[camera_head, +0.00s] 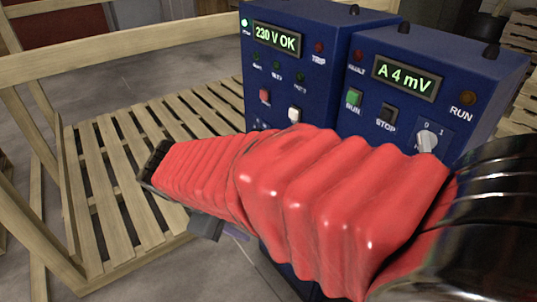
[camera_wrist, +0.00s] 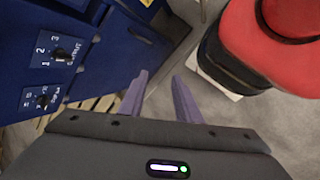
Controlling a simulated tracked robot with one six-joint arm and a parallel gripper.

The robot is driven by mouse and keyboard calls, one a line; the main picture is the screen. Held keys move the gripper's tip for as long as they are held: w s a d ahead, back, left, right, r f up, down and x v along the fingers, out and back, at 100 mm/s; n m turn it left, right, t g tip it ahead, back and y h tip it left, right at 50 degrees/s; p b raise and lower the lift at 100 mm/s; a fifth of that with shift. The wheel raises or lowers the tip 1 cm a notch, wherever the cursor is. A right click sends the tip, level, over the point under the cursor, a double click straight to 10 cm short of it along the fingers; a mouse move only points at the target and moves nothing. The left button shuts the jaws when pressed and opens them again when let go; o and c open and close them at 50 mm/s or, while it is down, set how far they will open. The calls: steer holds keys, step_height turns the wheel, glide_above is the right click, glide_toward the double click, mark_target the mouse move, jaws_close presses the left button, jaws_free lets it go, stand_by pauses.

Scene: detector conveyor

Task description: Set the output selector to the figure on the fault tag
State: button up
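Two dark selector knobs show on a blue cabinet face in the wrist view: an upper knob (camera_wrist: 62,54) beside the figures 1, 2 and 3, and a lower knob (camera_wrist: 43,98). Their labels are too small and turned to read surely, so I cannot tell which is the output selector. My gripper (camera_wrist: 160,78) is open and empty, its two purple fingers apart, to the right of both knobs and touching neither. In the head view only a bit of it shows below my red-sleeved arm, which hides the lower cabinet fronts. I see no fault tag in either view.
The left blue cabinet (camera_head: 330,85) has a "230 V OK" display (camera_head: 277,39). The right blue cabinet (camera_head: 470,65) has an "A 4 mV" display (camera_head: 407,77), a green RUN button (camera_head: 354,97) and a pale knob (camera_head: 428,142). A slatted wooden pallet (camera_head: 120,185) lies left.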

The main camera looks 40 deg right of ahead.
steer(key=w+d+f+n+g+h, duration=0.1)
steer(key=w+d+f+n+h, duration=0.3)
steer(key=w+d+n+h, duration=0.7)
steer(key=w+n+h, duration=0.1)
steer(key=w, duration=0.2)
steer(key=shift+d+f, duration=0.1)
steer(key=shift+d, duration=0.1)
steer(key=s+d, duration=0.1)
steer(key=d, duration=1.2)
steer(key=shift+s+d, duration=0.25)
steer(key=shift+s, duration=0.05)
steer(key=shift+c, duration=0.5)
